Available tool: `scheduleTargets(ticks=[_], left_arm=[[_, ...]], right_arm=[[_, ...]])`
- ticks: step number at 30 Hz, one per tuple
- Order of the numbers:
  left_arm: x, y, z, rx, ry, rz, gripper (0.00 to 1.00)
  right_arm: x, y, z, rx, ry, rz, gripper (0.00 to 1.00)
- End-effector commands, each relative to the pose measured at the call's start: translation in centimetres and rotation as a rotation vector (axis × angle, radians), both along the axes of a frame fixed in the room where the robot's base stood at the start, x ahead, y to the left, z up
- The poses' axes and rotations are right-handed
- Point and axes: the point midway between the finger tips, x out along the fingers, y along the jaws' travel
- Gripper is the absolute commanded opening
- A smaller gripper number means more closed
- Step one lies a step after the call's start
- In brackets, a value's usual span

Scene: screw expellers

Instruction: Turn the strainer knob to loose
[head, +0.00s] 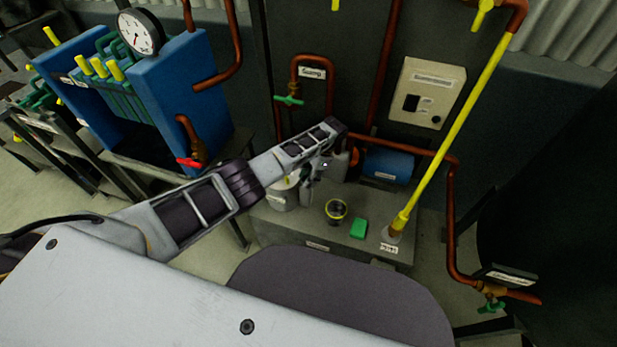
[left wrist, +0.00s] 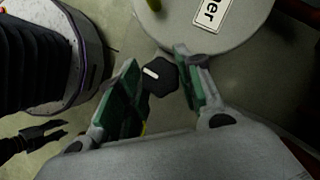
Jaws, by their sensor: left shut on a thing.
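The strainer (head: 283,195) is a pale round pot on the grey tank at the centre of the head view. Its pale top (left wrist: 235,25), with a partly cut-off label ending in "ner", shows in the left wrist view. The strainer knob (left wrist: 158,79) is dark and many-sided with a white pointer line, beside that top. My left gripper (head: 306,178) reaches in from the left, just right of the strainer. In the left wrist view its green-padded fingers (left wrist: 156,68) stand on both sides of the knob, shut on it. The gripper hides the knob in the head view.
On the tank (head: 318,246) are a yellow-rimmed black round fitting (head: 336,211), a green block (head: 358,229) and a slanting yellow pipe (head: 455,135). A blue motor (head: 388,166) and copper pipes lie behind.

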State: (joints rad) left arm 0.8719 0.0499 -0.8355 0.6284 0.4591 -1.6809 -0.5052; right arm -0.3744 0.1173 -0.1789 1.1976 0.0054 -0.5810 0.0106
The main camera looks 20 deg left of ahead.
Motion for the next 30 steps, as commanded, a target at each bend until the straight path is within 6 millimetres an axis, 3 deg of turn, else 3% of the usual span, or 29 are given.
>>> scheduleTargets(ticks=[3, 4, 9, 22, 30], left_arm=[[0.0, -0.1, 0.0, -0.002, 0.001, -0.001, 0.12], [0.0, -0.1, 0.0, -0.002, 0.001, -0.001, 0.39], [0.0, -0.1, 0.0, -0.001, 0.0, -0.002, 0.58], [0.1, -0.1, 0.3, 0.0, -0.001, -0.001, 0.58], [0.7, -0.9, 2.5, -0.002, -0.002, -0.001, 0.58]], right_arm=[[-0.1, 0.0, 0.0, 0.0, 0.002, 0.0, 0.4], [-0.2, 0.0, 0.0, 0.001, 0.002, 0.0, 0.4], [-0.4, 0.0, -0.1, 0.0, 0.005, 0.0, 0.4], [-0.2, 0.0, 0.0, 0.0, 0.002, -0.002, 0.4], [-0.2, 0.0, 0.0, 0.0, 0.003, -0.001, 0.4]])
